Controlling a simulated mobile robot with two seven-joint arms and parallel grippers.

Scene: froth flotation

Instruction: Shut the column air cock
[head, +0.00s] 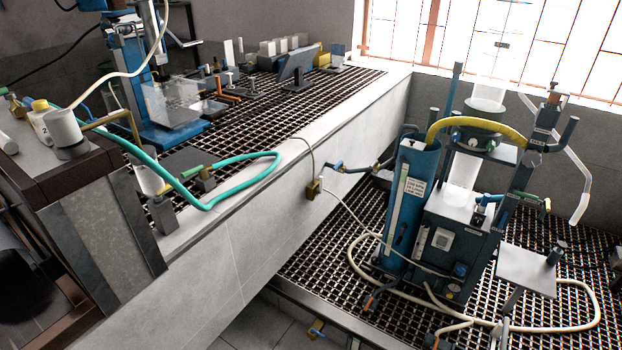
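The flotation column rig stands on the lower grating at the right, with a tall blue cylinder (414,205) and a dark cabinet (468,240) beside it. Several small cocks show, and I cannot read which one is the column air cock. A blue-handled cock (337,166) sits on a pipe between the wall and the blue cylinder. A green-handled cock (530,199) is at the rig's right side. A blue-handled fitting (487,199) sits on top of the cabinet. Their open or shut positions are too small to tell. Neither of my grippers is in view.
A pale hose (598,300) loops around the rig over the grating. A grey side plate (526,268) juts out at its right. A pale ledge wall (270,215) separates the rig from the upper bench, where a green hose (235,165) lies. Bare floor shows at bottom centre.

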